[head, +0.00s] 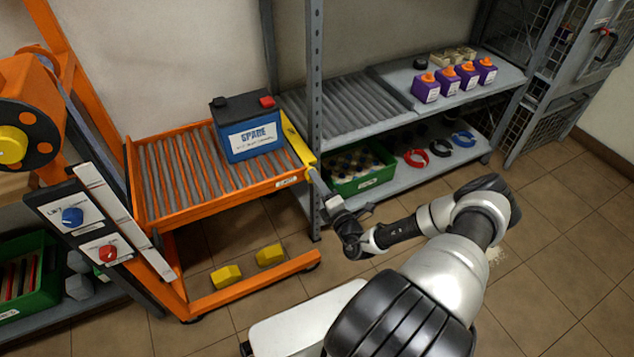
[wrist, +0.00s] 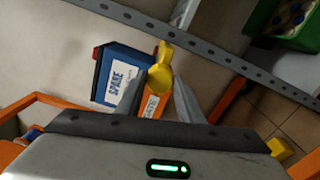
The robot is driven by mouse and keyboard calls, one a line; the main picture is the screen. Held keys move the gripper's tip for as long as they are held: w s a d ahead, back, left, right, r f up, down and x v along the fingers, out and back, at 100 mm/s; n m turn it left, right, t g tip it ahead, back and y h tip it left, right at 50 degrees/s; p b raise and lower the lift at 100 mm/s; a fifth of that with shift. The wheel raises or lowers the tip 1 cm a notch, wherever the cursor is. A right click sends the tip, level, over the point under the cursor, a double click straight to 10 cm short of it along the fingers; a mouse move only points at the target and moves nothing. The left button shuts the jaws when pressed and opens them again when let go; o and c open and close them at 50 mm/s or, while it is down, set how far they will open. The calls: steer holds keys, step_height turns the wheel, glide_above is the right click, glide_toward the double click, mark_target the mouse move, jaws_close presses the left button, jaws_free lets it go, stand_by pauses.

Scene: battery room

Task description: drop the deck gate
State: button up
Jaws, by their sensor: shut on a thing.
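The deck gate (head: 297,143) is a yellow bar along the right end of the orange roller deck (head: 172,179). A yellow part of it also shows in the wrist view (wrist: 159,74), at my fingertips. My gripper (head: 331,203) is at the near end of the gate, beside the grey shelf post, and is shut on its yellow handle. The exact contact is partly hidden by the fingers in the wrist view. A blue battery marked SPARE (head: 249,139) stands upright on the rollers just left of the gate; it also shows in the wrist view (wrist: 114,84).
A grey shelf post (head: 314,90) stands close to my gripper. Right of it, a grey roller shelf (head: 350,108) leads to several purple boxes (head: 426,90). A green crate (head: 362,183) sits below.

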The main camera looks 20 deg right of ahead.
steer(key=shift+a+f+m, duration=0.1)
steer(key=shift+m, duration=0.4)
steer(key=o, duration=1.1)
steer(key=shift+c, duration=0.2)
steer(key=s+p, duration=0.2)
steer(key=s, duration=1.5)
steer(key=shift+s+d+p, duration=0.25)
steer(key=shift+d+p, duration=0.05)
steer(key=shift+d, duration=0.05)
